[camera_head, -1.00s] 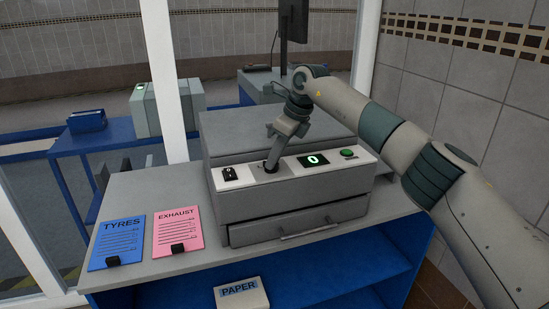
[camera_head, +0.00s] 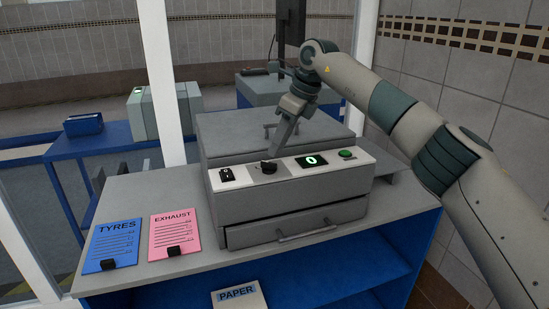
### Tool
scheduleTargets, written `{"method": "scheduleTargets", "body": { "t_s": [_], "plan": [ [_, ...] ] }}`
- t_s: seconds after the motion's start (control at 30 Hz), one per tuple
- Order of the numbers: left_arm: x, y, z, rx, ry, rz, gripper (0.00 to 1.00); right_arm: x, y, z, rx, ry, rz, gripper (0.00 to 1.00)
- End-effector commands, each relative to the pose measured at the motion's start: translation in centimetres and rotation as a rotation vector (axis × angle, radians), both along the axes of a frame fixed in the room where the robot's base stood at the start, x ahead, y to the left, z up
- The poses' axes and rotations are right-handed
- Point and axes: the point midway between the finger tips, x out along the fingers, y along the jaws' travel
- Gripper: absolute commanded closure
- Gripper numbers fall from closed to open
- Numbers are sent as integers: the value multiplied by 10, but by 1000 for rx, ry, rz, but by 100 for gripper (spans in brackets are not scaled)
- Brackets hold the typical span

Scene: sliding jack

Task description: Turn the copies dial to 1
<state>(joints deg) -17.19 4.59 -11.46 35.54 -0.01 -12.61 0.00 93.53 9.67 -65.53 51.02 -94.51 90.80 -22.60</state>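The copier (camera_head: 215,195) is a grey box on the counter with a white control strip. The copies dial (camera_head: 268,168) is a small black knob on that strip, in the camera_head view. To its right, the display (camera_head: 311,161) reads 0 in green. My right gripper (camera_head: 274,156) comes down from above, its fingertips just above and behind the dial. They seem slightly apart from the dial, though the gap is hard to judge. Whether the fingers are open or shut does not show clearly. My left gripper is not in view.
A black switch (camera_head: 227,174) is left of the dial and a green button (camera_head: 347,154) is right of the display. A blue TYRES card (camera_head: 113,243) and a pink EXHAUST card (camera_head: 174,232) lie on the counter's left. A PAPER box (camera_head: 240,295) is below.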

Motion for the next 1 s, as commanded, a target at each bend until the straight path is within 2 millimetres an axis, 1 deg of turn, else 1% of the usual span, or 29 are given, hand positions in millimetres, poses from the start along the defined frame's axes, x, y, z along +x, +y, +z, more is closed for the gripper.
{"method": "scheduleTargets", "body": {
  "t_s": [0.03, 0.17, 0.33, 0.5, 0.6, 0.7, 1.0],
  "plan": [
    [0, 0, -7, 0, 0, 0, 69, -1, -4, 8, 1, -5, -2, 71],
    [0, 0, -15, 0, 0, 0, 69, -6, -13, 33, 1, -5, -2, 71],
    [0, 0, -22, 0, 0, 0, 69, -12, -25, 66, 1, -3, -1, 71],
    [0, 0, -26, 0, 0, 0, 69, -16, -34, 92, 1, -3, -3, 71],
    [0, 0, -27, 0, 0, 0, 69, -18, -38, 102, 0, -2, -1, 71],
    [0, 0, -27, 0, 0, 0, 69, -19, -40, 108, 0, -1, 0, 71],
    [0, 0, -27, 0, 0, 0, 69, -20, -41, 111, 0, -1, 0, 71]
  ]
}}
